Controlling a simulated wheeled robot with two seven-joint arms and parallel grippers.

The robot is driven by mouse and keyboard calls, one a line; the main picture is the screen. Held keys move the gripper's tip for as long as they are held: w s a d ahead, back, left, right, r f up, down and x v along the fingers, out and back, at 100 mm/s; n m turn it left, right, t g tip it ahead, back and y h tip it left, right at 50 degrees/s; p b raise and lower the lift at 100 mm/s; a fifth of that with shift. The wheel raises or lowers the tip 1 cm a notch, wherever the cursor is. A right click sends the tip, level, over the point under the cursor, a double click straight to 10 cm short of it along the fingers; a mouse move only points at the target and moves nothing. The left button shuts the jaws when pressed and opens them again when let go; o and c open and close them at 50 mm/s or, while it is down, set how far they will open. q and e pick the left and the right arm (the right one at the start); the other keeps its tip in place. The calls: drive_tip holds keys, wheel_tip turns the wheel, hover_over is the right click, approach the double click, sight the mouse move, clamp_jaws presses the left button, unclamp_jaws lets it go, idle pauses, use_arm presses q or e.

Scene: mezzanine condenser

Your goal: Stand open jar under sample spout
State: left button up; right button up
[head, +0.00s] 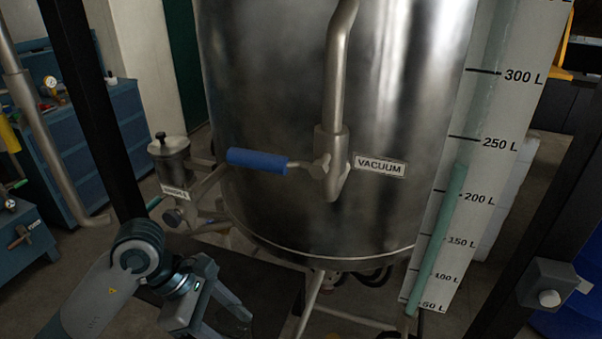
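A steel sample fitting (170,158) with a dark cap and a small, blurred label (174,191) sticks out from the left side of the big steel tank. A round valve part (174,216) sits just below it; which part is the spout is hard to tell. No open jar can be made out. My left gripper (226,326) is low in the view, below and slightly right of the fitting and apart from it. Its fingers are spread, with nothing visible between them; the lower finger is partly cut off by the frame edge. My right gripper is out of view.
The tank (300,90) fills the middle, with a blue-handled valve (257,160) and a VACUUM plate (380,167). A litre scale (470,190) stands right. A black post (95,110) rises left of the fitting. Blue drawers (95,130) stand behind. A dark platform (262,283) lies below.

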use_arm(q)
drive_tip(key=shift+w+a+m+g, duration=0.15)
drive_tip(key=shift+m+g, duration=0.45)
drive_tip(key=shift+m, duration=0.5)
drive_tip(key=m, duration=0.1)
drive_tip(key=m+g, duration=0.1)
drive_tip(key=m, duration=0.1)
drive_tip(key=shift+w+a+f+y, duration=0.1)
drive_tip(key=shift+a+f+y, duration=0.05)
drive_tip(key=shift+a+y, duration=0.25)
drive_tip(key=m, duration=0.1)
drive_tip(key=a+m+g+y, duration=0.1)
drive_tip(key=m, duration=0.1)
drive_tip(key=m+g, duration=0.1)
drive_tip(key=shift+w+a+r+m+y, duration=0.2)
drive_tip(key=shift+w+a+m+y, duration=0.1)
drive_tip(key=shift+a+m, duration=0.1)
drive_tip(key=shift+w+a+r+m+g+y, duration=0.25)
drive_tip(key=shift+a+r+m+y, duration=0.25)
drive_tip(key=shift+a+m, duration=0.55)
drive_tip(key=shift+w+a+r+m+g+y, duration=0.25)
drive_tip(key=shift+a+m+y, duration=0.45)
drive_tip(key=shift+m, duration=0.65)
drive_tip(key=shift+w+a+r+m+g+y, duration=0.2)
drive_tip(key=shift+a+r+m+y, duration=0.35)
drive_tip(key=shift+a+m, duration=0.5)
drive_tip(key=shift+d, duration=0.15)
drive_tip(key=shift+s+d+f, duration=0.1)
